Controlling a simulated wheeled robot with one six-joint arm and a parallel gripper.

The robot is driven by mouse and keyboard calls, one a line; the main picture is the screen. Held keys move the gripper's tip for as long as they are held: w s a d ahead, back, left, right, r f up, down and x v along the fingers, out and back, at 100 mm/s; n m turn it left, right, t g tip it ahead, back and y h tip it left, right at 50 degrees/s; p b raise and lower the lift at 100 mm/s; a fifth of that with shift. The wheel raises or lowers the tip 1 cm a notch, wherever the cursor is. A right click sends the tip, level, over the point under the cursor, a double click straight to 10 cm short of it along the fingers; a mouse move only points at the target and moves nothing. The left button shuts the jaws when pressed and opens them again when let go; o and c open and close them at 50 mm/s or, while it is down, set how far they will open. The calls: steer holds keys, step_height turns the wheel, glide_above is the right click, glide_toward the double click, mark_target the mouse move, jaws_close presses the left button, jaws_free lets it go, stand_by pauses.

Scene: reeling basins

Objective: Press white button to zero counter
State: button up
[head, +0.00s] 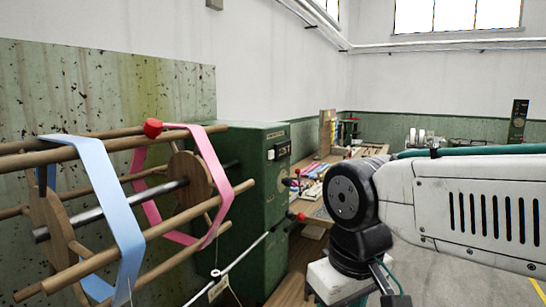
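A counter (283,150) with a dark window and pale digits, too small to read, is set in the upper face of a green machine housing (262,200). A small pale spot at the counter's left edge could be the white button, but I cannot tell. My arm comes in from the right and bends down at a black wrist joint, to the right of the housing and apart from it. My gripper's fingertips are below the frame, so what they do is hidden.
A wooden reel with a blue ribbon (120,215) and a pink ribbon (215,175) fills the left, beside the housing. Red knobs (153,128) stick out. A cluttered workbench (318,172) stands behind. Grey floor (440,280) is open at lower right.

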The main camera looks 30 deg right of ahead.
jaws_close()
stand_by(1.5)
